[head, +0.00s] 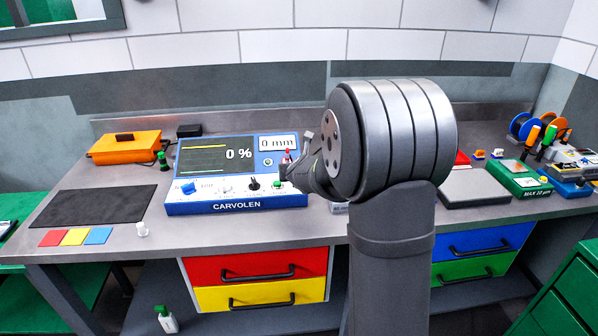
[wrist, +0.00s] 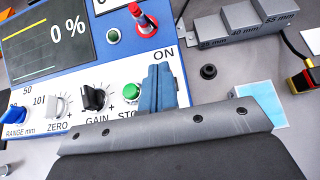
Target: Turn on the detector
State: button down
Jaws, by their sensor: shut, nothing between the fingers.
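The detector (head: 222,208), a blue and white box marked CARVOLEN, stands on the bench. Its screen (head: 215,157) is lit and reads 0 %. In the wrist view the panel has a blue RANGE knob (wrist: 14,115), a white ZERO knob (wrist: 58,105), a black GAIN knob (wrist: 94,96) and a green button (wrist: 132,92). My gripper (wrist: 159,74) is shut and empty over the panel's right edge, below the red part; contact cannot be told.
A grey step block (wrist: 235,24) marked in mm lies right of the detector, with a small black ring (wrist: 208,71) and a light blue pad (wrist: 262,111). An orange case (head: 125,147) and dark mat (head: 100,206) are to the left. My arm hides the bench's middle.

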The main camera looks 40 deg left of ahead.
jog(key=v, duration=1.7)
dwell(0.9)
jog(key=shift+x, duration=2.95)
